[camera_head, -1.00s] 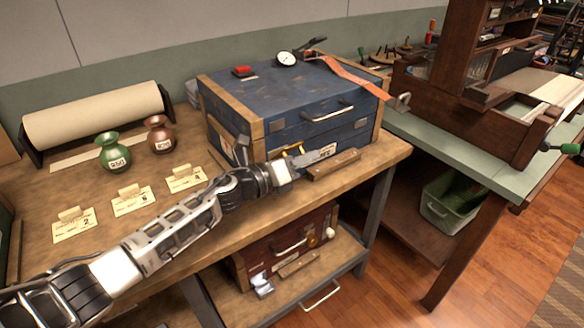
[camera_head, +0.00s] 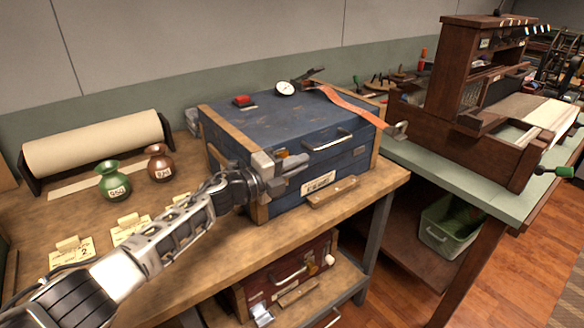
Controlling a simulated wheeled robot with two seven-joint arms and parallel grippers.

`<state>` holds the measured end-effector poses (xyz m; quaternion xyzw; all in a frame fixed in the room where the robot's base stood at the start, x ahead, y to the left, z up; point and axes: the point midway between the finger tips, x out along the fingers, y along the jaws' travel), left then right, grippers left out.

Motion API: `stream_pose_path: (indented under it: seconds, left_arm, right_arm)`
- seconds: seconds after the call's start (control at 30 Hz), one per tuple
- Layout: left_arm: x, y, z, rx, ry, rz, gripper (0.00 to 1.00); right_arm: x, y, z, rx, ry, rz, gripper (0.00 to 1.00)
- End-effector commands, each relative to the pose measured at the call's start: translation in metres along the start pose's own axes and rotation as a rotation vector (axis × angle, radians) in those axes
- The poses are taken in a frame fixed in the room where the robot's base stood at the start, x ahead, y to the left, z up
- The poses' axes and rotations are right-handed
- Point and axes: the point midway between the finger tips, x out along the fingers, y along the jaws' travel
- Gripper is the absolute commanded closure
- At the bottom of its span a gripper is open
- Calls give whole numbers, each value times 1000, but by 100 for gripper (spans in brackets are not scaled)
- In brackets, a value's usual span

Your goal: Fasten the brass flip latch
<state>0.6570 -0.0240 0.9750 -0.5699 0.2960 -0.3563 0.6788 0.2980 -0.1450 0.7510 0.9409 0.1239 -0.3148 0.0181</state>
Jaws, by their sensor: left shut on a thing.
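The blue case (camera_head: 285,110) with wooden corner strips stands shut on the wooden bench. A small brass-coloured piece, the flip latch (camera_head: 282,154), shows on its front left, mostly hidden by my gripper. My left gripper (camera_head: 292,167) comes in from the left in front of the case and is shut at the latch. The fingertips are small here, so the exact grip on the brass is hard to see. My right gripper is not in view.
A metal handle (camera_head: 331,141) and a wooden block (camera_head: 334,191) are on or near the case front. A gauge (camera_head: 286,88) and an orange strap (camera_head: 350,104) lie on the lid. Green (camera_head: 112,181) and copper (camera_head: 160,163) vases stand left.

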Motion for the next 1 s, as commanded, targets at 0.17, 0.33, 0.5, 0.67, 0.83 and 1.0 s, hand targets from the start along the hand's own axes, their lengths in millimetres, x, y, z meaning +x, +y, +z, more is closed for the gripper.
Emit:
stream_pose_path:
  seconds: [0.17, 0.33, 0.5, 0.67, 0.83, 1.0]
  left_arm:
    - [1, -6, 3, -21, -2, -7, 100]
    - [1, -6, 4, -27, -2, -8, 100]
    - [1, -6, 4, -26, -3, -8, 100]
    - [1, -6, 5, -25, -4, -8, 69]
    - [1, -4, 4, -28, -2, -5, 69]
    - [-2, -2, 3, -28, -2, -2, 69]
  right_arm:
    - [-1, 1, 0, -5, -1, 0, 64]
    - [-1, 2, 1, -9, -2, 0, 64]
    - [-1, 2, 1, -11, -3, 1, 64]
    - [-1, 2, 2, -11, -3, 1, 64]
    - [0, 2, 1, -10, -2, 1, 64]
    - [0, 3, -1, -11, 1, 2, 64]
